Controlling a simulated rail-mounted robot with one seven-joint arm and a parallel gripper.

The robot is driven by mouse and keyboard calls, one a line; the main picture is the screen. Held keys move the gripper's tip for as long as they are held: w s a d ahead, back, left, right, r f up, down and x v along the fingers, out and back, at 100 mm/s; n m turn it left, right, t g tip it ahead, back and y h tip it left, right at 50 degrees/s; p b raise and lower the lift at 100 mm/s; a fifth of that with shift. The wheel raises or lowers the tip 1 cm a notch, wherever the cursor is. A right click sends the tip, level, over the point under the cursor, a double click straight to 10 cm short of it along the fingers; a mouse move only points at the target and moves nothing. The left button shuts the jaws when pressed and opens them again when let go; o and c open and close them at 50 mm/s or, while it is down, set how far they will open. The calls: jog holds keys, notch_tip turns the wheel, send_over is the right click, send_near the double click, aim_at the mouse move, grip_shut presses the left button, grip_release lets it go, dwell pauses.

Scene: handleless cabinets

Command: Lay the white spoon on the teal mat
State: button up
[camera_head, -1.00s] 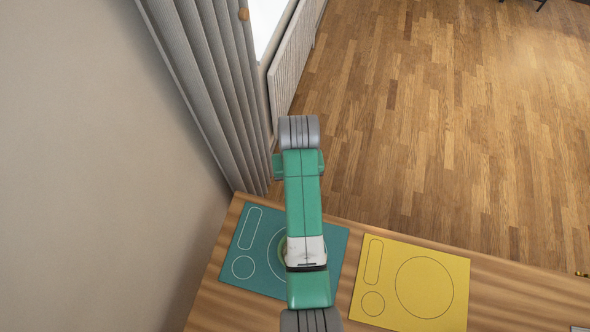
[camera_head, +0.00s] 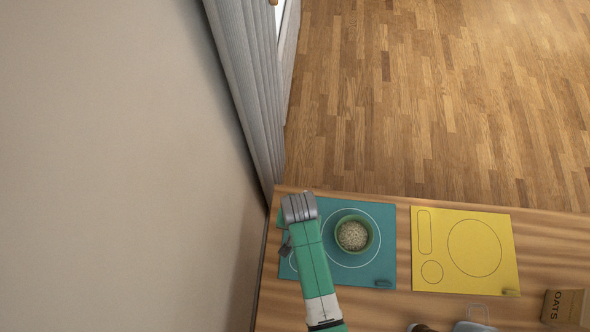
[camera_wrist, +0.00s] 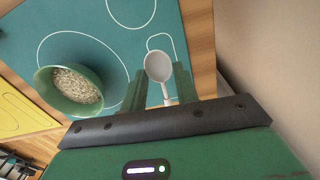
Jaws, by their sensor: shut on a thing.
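The teal mat (camera_head: 384,222) lies on the wooden counter and also fills much of the wrist view (camera_wrist: 60,20). It bears white outlines: a large circle, a smaller circle and a long rounded slot. The white spoon (camera_wrist: 158,66) shows in the wrist view with its round bowl pointing away from my gripper (camera_wrist: 160,84), which is shut on its handle. The spoon's bowl appears over the slot outline; I cannot tell whether it touches the mat. In the head view my arm covers the mat's left part and hides the spoon.
A green bowl of oats (camera_head: 353,235) stands in the mat's large circle, also in the wrist view (camera_wrist: 48,88). A yellow mat (camera_head: 440,290) lies to the right. An oats box (camera_head: 566,307) stands at lower right. The wall (camera_head: 130,170) is close on the left.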

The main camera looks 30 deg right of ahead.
jog(key=shift+f+b, duration=3.15)
jog(key=shift+b, duration=0.25)
jog(key=shift+r, duration=0.1)
jog(key=o, duration=1)
notch_tip(320, 180, up, 8)
jog(key=shift+f+p, duration=0.1)
jog(key=shift+p, duration=0.95)
